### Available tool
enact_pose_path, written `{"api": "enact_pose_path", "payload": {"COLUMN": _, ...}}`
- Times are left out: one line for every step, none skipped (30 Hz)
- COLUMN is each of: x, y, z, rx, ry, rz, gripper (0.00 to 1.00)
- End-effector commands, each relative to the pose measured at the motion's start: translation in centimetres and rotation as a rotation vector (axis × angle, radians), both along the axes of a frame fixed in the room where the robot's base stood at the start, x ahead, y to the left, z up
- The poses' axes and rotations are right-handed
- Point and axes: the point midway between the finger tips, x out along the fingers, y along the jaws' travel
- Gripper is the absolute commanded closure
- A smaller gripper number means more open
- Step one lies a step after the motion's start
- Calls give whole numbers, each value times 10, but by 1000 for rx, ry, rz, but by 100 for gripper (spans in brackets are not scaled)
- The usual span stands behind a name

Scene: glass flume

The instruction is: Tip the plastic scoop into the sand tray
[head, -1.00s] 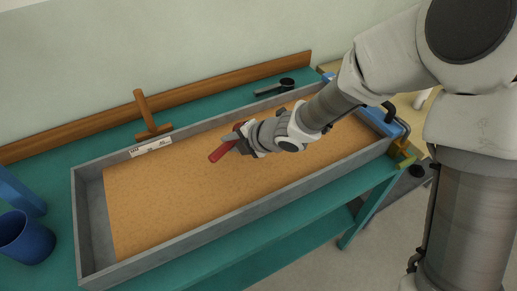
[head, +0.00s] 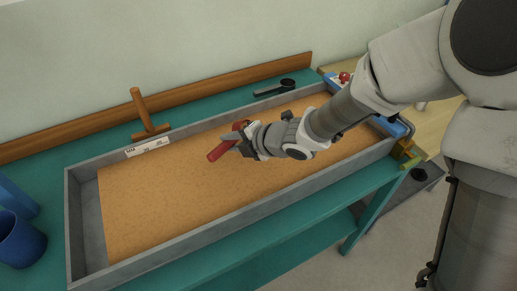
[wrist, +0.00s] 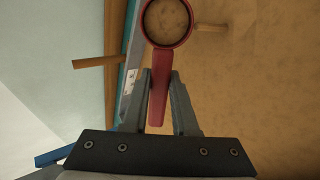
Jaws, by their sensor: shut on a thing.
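My gripper (head: 243,146) is shut on the handle of the red plastic scoop (head: 219,152), above the sand tray (head: 82,215). In the wrist view the two fingers (wrist: 160,100) pinch the red handle (wrist: 159,85), and the scoop's round cup (wrist: 169,44) lies beyond the fingertips. The inside of the cup looks brown and sandy; how full it is I cannot tell. In the head view the cup is partly hidden behind my gripper. The tray is long, grey-walled and holds flat orange-brown sand (head: 160,205).
A wooden T-shaped tool (head: 141,108) stands behind the tray near a white label (head: 148,147). A black scoop-like tool (head: 275,89) lies on the teal table behind. A blue cup (head: 20,240) is at the left.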

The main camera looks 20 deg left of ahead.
Motion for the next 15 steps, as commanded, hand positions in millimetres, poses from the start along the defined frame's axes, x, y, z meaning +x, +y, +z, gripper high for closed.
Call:
{"api": "enact_pose_path", "payload": {"x": 0, "y": 0, "z": -1, "rx": 7, "ry": -2, "rz": 0, "gripper": 100}}
{"api": "enact_pose_path", "payload": {"x": 0, "y": 0, "z": -1, "rx": 10, "ry": -3, "rz": 0, "gripper": 100}}
{"api": "enact_pose_path", "payload": {"x": 0, "y": 0, "z": -1, "rx": 15, "ry": -4, "rz": 0, "gripper": 100}}
{"api": "enact_pose_path", "payload": {"x": 0, "y": 0, "z": -1, "rx": 18, "ry": -4, "rz": 0, "gripper": 100}}
{"api": "enact_pose_path", "payload": {"x": 0, "y": 0, "z": -1, "rx": 20, "ry": -5, "rz": -1, "gripper": 100}}
{"api": "enact_pose_path", "payload": {"x": 0, "y": -1, "z": -1, "rx": 24, "ry": -6, "rz": -1, "gripper": 100}}
{"api": "enact_pose_path", "payload": {"x": 0, "y": -1, "z": -1, "rx": 27, "ry": -7, "rz": -1, "gripper": 100}}
{"api": "enact_pose_path", "payload": {"x": 0, "y": -1, "z": -1, "rx": 31, "ry": -8, "rz": -1, "gripper": 100}}
{"api": "enact_pose_path", "payload": {"x": 0, "y": -1, "z": 0, "rx": 36, "ry": -9, "rz": -1, "gripper": 100}}
{"api": "enact_pose_path", "payload": {"x": 0, "y": -1, "z": 0, "rx": 39, "ry": -10, "rz": -1, "gripper": 100}}
{"api": "enact_pose_path", "payload": {"x": 0, "y": -1, "z": 0, "rx": 43, "ry": -11, "rz": -1, "gripper": 100}}
{"api": "enact_pose_path", "payload": {"x": 0, "y": -1, "z": 0, "rx": 46, "ry": -12, "rz": -1, "gripper": 100}}
{"api": "enact_pose_path", "payload": {"x": 0, "y": -1, "z": 0, "rx": 49, "ry": -13, "rz": -1, "gripper": 100}}
{"api": "enact_pose_path", "payload": {"x": 0, "y": -1, "z": 0, "rx": 52, "ry": -14, "rz": -1, "gripper": 100}}
{"api": "enact_pose_path", "payload": {"x": 0, "y": -1, "z": 0, "rx": 57, "ry": -15, "rz": -1, "gripper": 100}}
